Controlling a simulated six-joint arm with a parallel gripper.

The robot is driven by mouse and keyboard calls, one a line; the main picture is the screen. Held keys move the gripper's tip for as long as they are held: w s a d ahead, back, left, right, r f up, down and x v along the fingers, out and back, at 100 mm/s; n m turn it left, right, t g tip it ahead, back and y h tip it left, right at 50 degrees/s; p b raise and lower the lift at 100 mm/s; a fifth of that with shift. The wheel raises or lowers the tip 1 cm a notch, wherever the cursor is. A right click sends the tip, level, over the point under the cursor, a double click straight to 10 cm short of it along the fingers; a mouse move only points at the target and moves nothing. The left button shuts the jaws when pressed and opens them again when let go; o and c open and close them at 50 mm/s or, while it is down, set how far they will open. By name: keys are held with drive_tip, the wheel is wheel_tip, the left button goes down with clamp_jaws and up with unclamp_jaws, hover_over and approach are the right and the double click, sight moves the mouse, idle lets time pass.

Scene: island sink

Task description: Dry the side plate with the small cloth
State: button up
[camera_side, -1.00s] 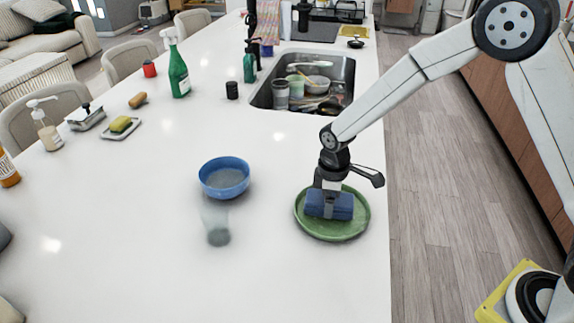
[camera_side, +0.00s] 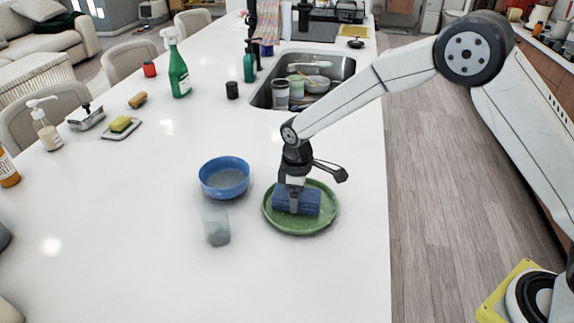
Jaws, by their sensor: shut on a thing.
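The green side plate (camera_side: 325,218) lies flat on the white counter, near its right edge. My gripper (camera_side: 293,205) points down over the plate and is shut on the small blue cloth (camera_side: 311,201), a folded bundle. The cloth sits low within the plate's rim and seems to touch its surface, left of the plate's middle. The gripper's fingertips are partly hidden by the cloth.
A blue bowl (camera_side: 224,178) stands close to the left of the plate, with a clear glass (camera_side: 216,228) in front of it. The sink (camera_side: 340,66) holding dishes is behind. The counter's front area (camera_side: 150,270) is clear.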

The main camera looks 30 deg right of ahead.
drive_tip(key=shift+s+d, duration=3.6)
drive_tip(key=shift+w+a, duration=3.55)
drive_tip(key=shift+w+a+r, duration=0.1)
drive_tip(key=shift+w+r, duration=0.05)
drive_tip(key=shift+r, duration=4.65)
drive_tip(key=shift+w+a, duration=1.4)
drive_tip(key=shift+a, duration=0.05)
drive_tip(key=shift+f, duration=0.1)
